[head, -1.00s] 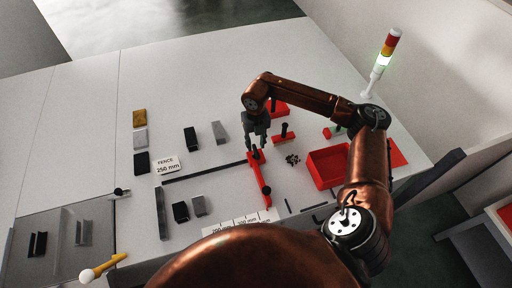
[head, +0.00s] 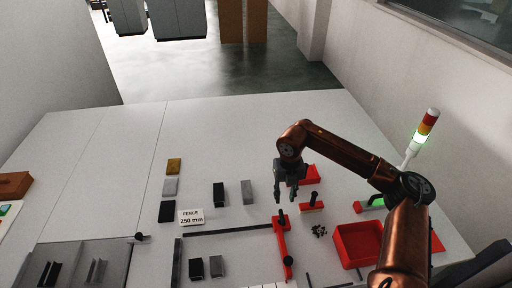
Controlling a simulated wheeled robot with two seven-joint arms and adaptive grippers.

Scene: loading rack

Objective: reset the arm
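My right arm comes in from the lower right and bends over the table. My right gripper (head: 285,196) points down, its two dark fingers apart with nothing seen between them. It hangs just behind the dark knob of the red stop bar (head: 282,242), seemingly apart from it. My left gripper is not in view.
A red open bin (head: 342,246), a red block with a dark peg (head: 311,205) and small dark bits lie near the arm. A signal lamp (head: 425,130) stands at right. Several small blocks and a "FENCE 250 mm" card (head: 191,217) lie left. The table's back is clear.

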